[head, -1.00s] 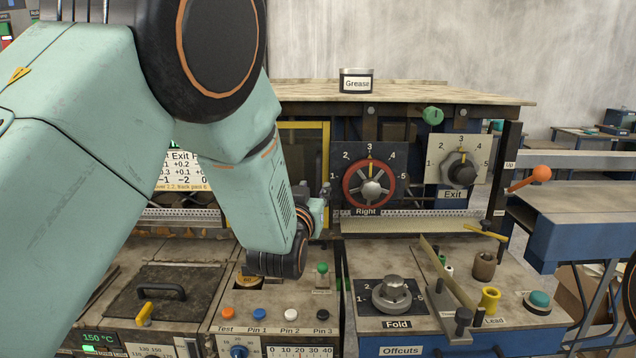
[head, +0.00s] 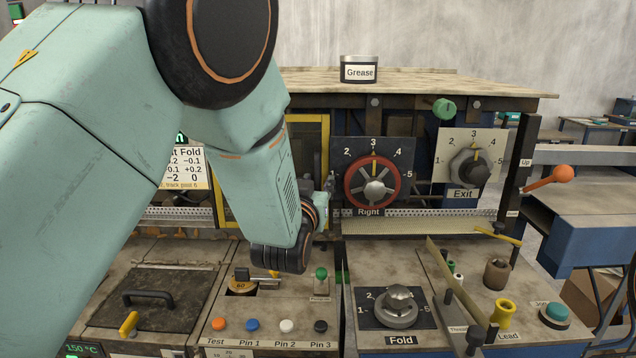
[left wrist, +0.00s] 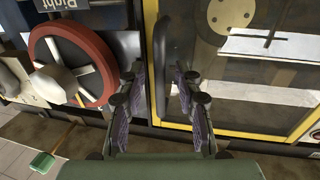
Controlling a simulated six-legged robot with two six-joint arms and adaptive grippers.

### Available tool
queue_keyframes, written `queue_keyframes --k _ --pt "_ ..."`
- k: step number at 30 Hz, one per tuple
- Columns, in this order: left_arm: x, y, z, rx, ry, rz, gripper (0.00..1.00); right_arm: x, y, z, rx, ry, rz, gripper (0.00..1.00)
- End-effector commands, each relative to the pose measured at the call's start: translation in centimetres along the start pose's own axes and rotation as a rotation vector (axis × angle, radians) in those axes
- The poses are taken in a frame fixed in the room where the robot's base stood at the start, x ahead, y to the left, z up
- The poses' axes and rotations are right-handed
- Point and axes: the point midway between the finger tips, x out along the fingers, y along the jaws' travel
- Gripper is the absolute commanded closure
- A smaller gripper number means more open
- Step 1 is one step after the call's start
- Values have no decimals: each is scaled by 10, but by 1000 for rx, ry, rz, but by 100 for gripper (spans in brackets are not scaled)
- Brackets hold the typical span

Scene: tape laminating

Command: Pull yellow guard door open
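The yellow guard door (head: 303,119) is partly hidden behind my left arm in the head view; its yellow frame shows left of the Right dial. In the left wrist view, the yellow-framed door (left wrist: 245,130) has a clear pane and looks closed. Its dark upright handle (left wrist: 161,60) runs along the door's left side. My left gripper (left wrist: 159,82) is open, with one finger on each side of the handle's lower part; I cannot tell whether they touch it. In the head view, the left gripper (head: 326,196) is small and partly hidden by my wrist. My right gripper is not in view.
The red-rimmed Right dial (head: 372,186) is close beside the left gripper, also in the left wrist view (left wrist: 72,68). Below are the Fold knob (head: 398,307), a green-topped switch (head: 321,274) and several pin buttons. A grease can (head: 360,69) stands on top.

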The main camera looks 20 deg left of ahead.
Motion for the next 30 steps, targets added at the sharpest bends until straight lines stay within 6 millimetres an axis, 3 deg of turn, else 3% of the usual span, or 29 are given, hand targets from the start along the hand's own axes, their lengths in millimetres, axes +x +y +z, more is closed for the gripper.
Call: queue_keyframes --k 8,20,30 --pt "-2 0 0 0 0 0 66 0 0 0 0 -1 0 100" --pt "-1 0 0 0 0 0 100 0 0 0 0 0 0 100" --pt "1 0 -2 -1 4 -1 100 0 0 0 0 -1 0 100"
